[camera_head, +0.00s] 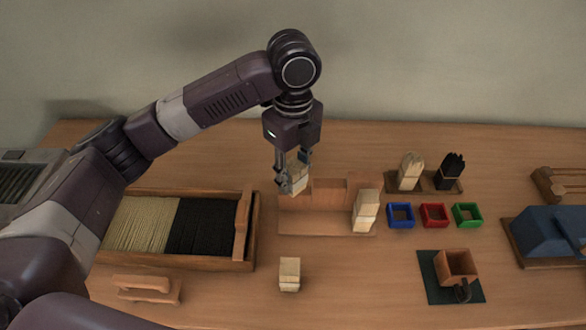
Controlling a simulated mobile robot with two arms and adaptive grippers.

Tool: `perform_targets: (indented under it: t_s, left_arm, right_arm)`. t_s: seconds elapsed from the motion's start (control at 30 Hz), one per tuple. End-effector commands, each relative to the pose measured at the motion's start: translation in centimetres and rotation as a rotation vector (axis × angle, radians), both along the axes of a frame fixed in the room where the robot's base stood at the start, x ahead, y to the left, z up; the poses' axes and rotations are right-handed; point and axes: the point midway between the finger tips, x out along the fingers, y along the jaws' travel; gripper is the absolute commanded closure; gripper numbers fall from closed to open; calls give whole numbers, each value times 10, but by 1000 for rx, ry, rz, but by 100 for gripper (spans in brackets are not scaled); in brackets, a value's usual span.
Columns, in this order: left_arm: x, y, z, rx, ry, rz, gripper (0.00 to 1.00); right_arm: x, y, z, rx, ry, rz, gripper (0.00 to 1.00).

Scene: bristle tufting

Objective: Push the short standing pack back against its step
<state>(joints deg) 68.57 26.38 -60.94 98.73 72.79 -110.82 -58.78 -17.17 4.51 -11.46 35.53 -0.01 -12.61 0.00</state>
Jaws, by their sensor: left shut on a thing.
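A wooden stepped stand (318,222) with a low base and a raised back sits mid-table. My left gripper (294,177) points down over its left end. It is shut on a pale pack (298,182), which is partly hidden by the fingers. I cannot tell whether this pack touches the stand. Another pale pack (366,212) stands upright at the right end of the stand. A short pale pack (289,274) stands apart on the bare table in front. My right gripper is not in view.
A tray (252,232) of pale and black bristles lies left, with a wooden handled block (146,288) before it. Right are blue (401,222), red (434,222) and green (467,222) frames, a bundle holder (425,184) and a wooden box (456,265) on a dark mat.

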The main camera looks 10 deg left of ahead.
Motion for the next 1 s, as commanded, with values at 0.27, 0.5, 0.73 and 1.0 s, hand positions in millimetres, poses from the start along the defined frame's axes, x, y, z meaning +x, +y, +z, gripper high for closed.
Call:
perform_targets:
  t_s: [0.27,0.5,0.73,1.0]
  left_arm:
    - [0,0,-18,1,2,0,96]
    - [0,1,-33,2,1,0,96]
    - [0,0,-46,1,1,0,96]
    - [0,1,-63,2,1,1,96]
  right_arm:
    - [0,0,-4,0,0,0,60]
    - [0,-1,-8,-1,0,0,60]
    - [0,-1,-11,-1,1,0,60]
    - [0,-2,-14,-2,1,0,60]
